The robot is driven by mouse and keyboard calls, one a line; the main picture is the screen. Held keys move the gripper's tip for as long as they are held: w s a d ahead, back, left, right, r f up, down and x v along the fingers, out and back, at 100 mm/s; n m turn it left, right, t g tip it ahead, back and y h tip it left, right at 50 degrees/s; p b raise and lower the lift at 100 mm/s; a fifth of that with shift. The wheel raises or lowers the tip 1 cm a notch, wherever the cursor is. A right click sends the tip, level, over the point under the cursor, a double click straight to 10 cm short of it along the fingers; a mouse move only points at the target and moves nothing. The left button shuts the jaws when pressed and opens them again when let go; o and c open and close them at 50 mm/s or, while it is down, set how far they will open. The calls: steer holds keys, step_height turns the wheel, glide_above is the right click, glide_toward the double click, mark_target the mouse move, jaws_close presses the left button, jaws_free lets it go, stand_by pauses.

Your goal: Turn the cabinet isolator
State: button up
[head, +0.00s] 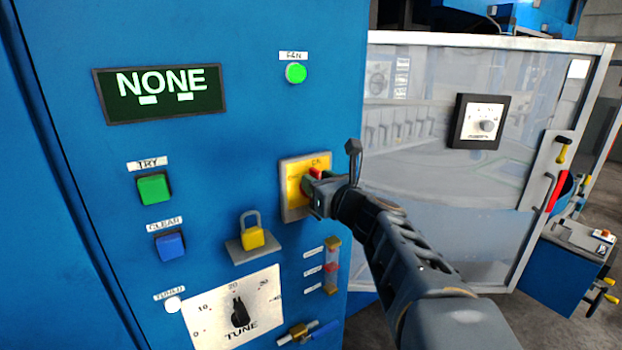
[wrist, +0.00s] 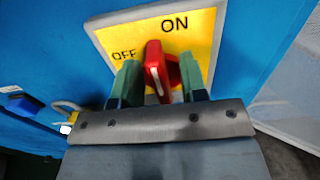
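The cabinet isolator is a red rotary knob (wrist: 156,68) on a yellow plate (wrist: 205,40) marked OFF at left and ON at top. In the wrist view its handle stands nearly upright, its top end between the two words; I cannot tell the exact setting. My gripper (wrist: 160,80) has its two green fingers either side of the knob, with a small gap to the handle, so it looks open around it. In the head view my gripper (head: 318,190) hides most of the knob, and the yellow plate (head: 292,202) shows behind it.
Below are a TUNE dial (head: 238,312) and a small indicator column (head: 332,268). Green TRY (head: 154,188) and blue CLEAR (head: 170,246) buttons sit left. A clear-panelled door (head: 440,220) stands at right.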

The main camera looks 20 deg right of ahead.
steer(key=shift+w+a, duration=0.1)
steer(key=shift+w, duration=0.15)
jaws_close()
stand_by(0.3)
